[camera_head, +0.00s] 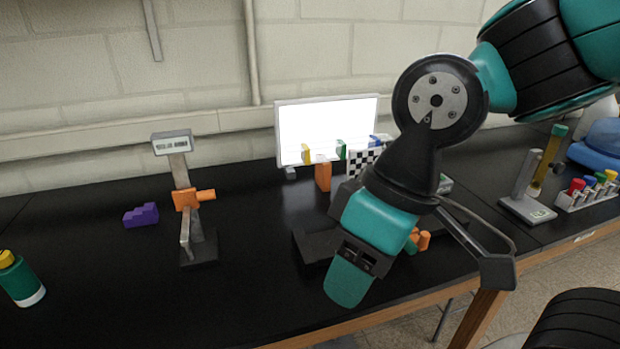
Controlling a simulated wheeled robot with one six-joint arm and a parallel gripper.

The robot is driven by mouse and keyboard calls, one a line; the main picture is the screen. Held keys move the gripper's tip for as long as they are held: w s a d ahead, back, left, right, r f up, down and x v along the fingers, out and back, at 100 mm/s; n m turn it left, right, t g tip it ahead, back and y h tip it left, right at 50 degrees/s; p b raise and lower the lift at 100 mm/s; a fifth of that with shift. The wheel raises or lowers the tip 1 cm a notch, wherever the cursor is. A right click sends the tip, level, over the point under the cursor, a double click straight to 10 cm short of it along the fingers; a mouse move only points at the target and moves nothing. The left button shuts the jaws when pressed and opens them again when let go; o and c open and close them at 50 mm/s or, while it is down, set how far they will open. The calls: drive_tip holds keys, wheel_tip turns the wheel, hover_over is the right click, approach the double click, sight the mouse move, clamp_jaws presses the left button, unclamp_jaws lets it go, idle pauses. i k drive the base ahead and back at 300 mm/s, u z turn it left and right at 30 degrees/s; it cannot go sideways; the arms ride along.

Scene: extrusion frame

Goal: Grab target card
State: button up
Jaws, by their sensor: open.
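A black-and-white checkered card (364,161), the only patterned card I see, stands upright in front of a white lit panel (318,128) at the back of the table. My wrist hides its lower right part. My gripper (425,264) is in front of the card, nearer the camera and low over the table's front. Its jaws are spread, with one dark finger showing at the right and the other side largely hidden by the teal wrist. I see nothing held between the jaws.
A stand with a small display and orange clamp (188,199) is left of centre, near a purple stepped block (141,215). A green bottle (21,281) is far left. A rack of coloured tubes (588,194) is right. The black table's left-front area is clear.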

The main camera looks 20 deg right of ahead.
sight(358, 159)
drive_tip(key=u, duration=0.2)
drive_tip(key=i, duration=1)
drive_tip(key=z, duration=0.25)
